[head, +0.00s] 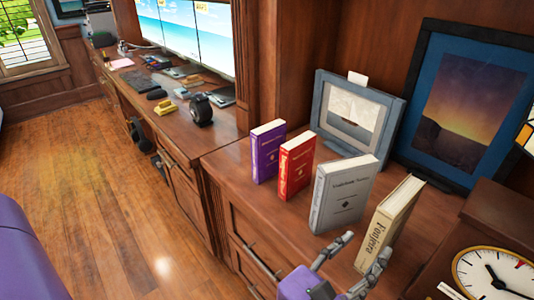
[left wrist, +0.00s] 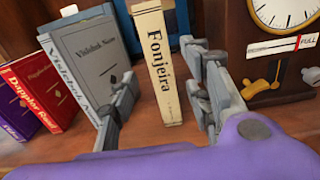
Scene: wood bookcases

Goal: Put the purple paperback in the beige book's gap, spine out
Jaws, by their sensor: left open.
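The purple paperback (head: 266,155) stands upright at the left end of a row of books on the wooden cabinet top; part of it shows at the left edge of the left wrist view (left wrist: 14,122). The beige book (head: 392,222) stands upright at the right end, its spine lettered "Fonjeira" facing my gripper in the left wrist view (left wrist: 160,62). My left gripper (head: 360,252) is open and empty, in front of the beige book. Its fingers (left wrist: 165,95) lie to either side of the spine in the left wrist view; contact cannot be told. My right gripper is out of view.
A red book (head: 296,170) and a grey book (head: 340,197) stand between the purple and beige ones. A grey picture frame (head: 398,112) and a blue-matted picture (head: 420,70) stand behind. A clock (head: 490,272) is at the right. Bare cabinet top lies left of the books.

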